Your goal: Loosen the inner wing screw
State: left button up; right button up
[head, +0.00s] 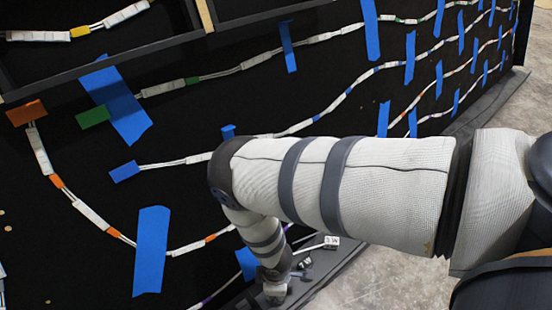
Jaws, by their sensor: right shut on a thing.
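My right arm reaches in from the right and bends down at the elbow. My right gripper (275,293) is at the bottom of the head view, low by the ledge at the foot of the black panel. It is small and partly cut off by the frame edge. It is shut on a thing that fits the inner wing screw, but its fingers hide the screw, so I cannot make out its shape. A small dark fitting (304,265) lies on the ledge just right of the gripper. My left gripper is not in view.
The black panel (90,260) carries wavy strings of LED strips and blue tape pieces (151,250). Bare concrete floor (385,285) lies to the right.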

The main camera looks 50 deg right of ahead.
jog(key=n, duration=0.4)
jog(key=shift+w+n, duration=0.1)
jog(key=shift+n, duration=1.8)
jog(key=shift+d+n, duration=0.1)
jog(key=shift+n, duration=0.2)
jog(key=o, duration=1.2)
jog(key=shift+f, duration=0.1)
jog(key=shift+c, duration=0.2)
notch_tip(320, 180, up, 12)
